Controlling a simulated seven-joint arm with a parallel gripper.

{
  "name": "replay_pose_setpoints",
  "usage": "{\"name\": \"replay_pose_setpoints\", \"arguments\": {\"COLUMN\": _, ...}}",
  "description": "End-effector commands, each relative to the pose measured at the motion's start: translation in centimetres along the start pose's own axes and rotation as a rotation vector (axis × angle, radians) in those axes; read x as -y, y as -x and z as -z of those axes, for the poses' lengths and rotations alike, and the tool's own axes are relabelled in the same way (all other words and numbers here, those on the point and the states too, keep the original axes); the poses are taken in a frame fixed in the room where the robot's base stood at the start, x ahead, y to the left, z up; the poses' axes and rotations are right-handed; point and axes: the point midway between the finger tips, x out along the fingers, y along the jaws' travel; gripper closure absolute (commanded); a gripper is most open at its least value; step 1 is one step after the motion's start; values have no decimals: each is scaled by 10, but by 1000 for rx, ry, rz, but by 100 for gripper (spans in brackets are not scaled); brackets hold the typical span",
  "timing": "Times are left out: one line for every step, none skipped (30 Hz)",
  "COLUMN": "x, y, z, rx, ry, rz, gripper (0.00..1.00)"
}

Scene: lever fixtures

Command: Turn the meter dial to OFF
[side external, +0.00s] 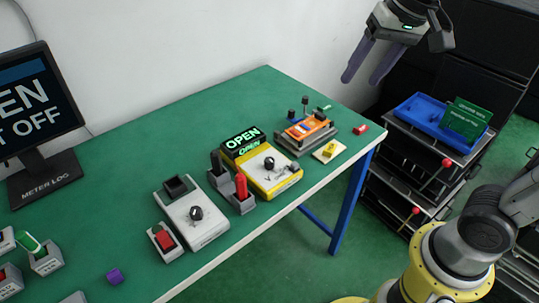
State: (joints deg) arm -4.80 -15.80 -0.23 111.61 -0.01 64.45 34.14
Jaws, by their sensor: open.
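The yellow meter (284,184) lies on the green table with a raised display (242,140) that reads OPEN in green. Its dial (269,163) is a small dark knob on a pale face; the marking it points to is too small to read. A grey box (207,223) with its own black knob (196,212) sits to the left of the meter. My gripper (362,80) is at the upper right, high above and apart from the meter. Its two purple-grey fingers are spread and empty.
Black and red probes (241,188) stand in holders between the meter and grey box. An orange device (307,129) and yellow block (330,149) lie to the right. A METER LOG monitor (40,105) stands left. A blue tray (418,110) tops the drawers beyond the table.

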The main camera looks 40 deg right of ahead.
Motion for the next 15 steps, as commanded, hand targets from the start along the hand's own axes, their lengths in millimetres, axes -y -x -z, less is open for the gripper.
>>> {"name": "replay_pose_setpoints", "arguments": {"x": 14, "y": -9, "z": 13, "rx": 28, "ry": -18, "rz": -14, "gripper": 40}}
{"name": "replay_pose_setpoints", "arguments": {"x": 22, "y": -14, "z": 19, "rx": 43, "ry": -31, "rz": -21, "gripper": 40}}
{"name": "replay_pose_setpoints", "arguments": {"x": 33, "y": -22, "z": 27, "rx": 61, "ry": -46, "rz": -32, "gripper": 40}}
{"name": "replay_pose_setpoints", "arguments": {"x": 40, "y": -28, "z": 32, "rx": 75, "ry": -55, "rz": -40, "gripper": 40}}
{"name": "replay_pose_setpoints", "arguments": {"x": 48, "y": -35, "z": 37, "rx": 90, "ry": -64, "rz": -49, "gripper": 40}}
{"name": "replay_pose_setpoints", "arguments": {"x": 58, "y": -46, "z": 44, "rx": 108, "ry": -72, "rz": -61, "gripper": 40}}
{"name": "replay_pose_setpoints", "arguments": {"x": 66, "y": -54, "z": 48, "rx": 121, "ry": -77, "rz": -71, "gripper": 40}}
{"name": "replay_pose_setpoints", "arguments": {"x": 73, "y": -63, "z": 51, "rx": 136, "ry": -80, "rz": -81, "gripper": 40}}
{"name": "replay_pose_setpoints", "arguments": {"x": 83, "y": -75, "z": 55, "rx": 154, "ry": -81, "rz": -94, "gripper": 40}}
{"name": "replay_pose_setpoints", "arguments": {"x": 89, "y": -85, "z": 58, "rx": 167, "ry": -80, "rz": -104, "gripper": 40}}
{"name": "replay_pose_setpoints", "arguments": {"x": 95, "y": -94, "z": 60, "rx": 179, "ry": -77, "rz": -113, "gripper": 40}}
{"name": "replay_pose_setpoints", "arguments": {"x": 103, "y": -107, "z": 61, "rx": 195, "ry": -69, "rz": -125, "gripper": 40}}
{"name": "replay_pose_setpoints", "arguments": {"x": 108, "y": -116, "z": 61, "rx": 207, "ry": -61, "rz": -134, "gripper": 40}}
{"name": "replay_pose_setpoints", "arguments": {"x": 112, "y": -125, "z": 61, "rx": 218, "ry": -54, "rz": -142, "gripper": 40}}
{"name": "replay_pose_setpoints", "arguments": {"x": 117, "y": -136, "z": 60, "rx": 232, "ry": -45, "rz": -152, "gripper": 40}}
